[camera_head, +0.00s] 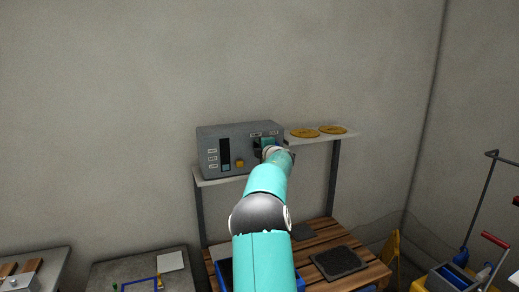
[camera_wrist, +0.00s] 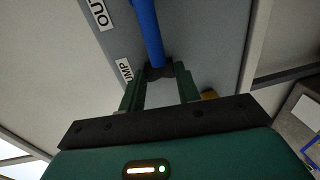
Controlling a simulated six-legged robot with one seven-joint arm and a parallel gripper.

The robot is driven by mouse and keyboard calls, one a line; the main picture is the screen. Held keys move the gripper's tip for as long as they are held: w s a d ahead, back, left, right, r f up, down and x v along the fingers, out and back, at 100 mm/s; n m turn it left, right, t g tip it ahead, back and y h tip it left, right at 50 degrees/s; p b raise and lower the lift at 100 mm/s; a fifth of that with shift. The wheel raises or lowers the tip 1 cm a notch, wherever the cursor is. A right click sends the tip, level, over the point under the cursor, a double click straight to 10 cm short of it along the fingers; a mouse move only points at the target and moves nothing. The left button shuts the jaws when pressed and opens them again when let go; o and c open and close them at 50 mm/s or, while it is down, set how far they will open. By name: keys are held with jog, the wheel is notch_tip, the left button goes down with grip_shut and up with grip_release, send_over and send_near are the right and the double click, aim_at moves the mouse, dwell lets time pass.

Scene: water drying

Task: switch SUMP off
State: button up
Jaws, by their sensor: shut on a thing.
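The grey control box (camera_head: 225,135) stands on a wall shelf in the head view. My gripper (camera_wrist: 163,72) is at the right part of its front, where my own arm hides much of the panel in the head view. In the wrist view, a label (camera_wrist: 124,70) showing "UMP" sits beside the left finger, its first letter cut off. A blue lever (camera_wrist: 148,35) runs from the top edge down to a dark piece between my fingertips. My gripper is shut on the blue lever near its dark end. A second label (camera_wrist: 98,14) reads "OU", partly cut off.
A yellow knob (camera_head: 240,164) is on the box front, left of my arm. Two yellow discs (camera_head: 305,133) lie on the shelf (camera_head: 350,135) at right. A slatted wooden table (camera_head: 313,240) is below. A blue bin (camera_head: 447,279) stands at lower right.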

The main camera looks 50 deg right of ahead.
jog(key=o, duration=1)
jog(key=shift+s, duration=0.1)
jog(key=v, duration=1.3)
jog(key=shift+s+a, duration=0.2)
jog(key=shift+s, duration=0.1)
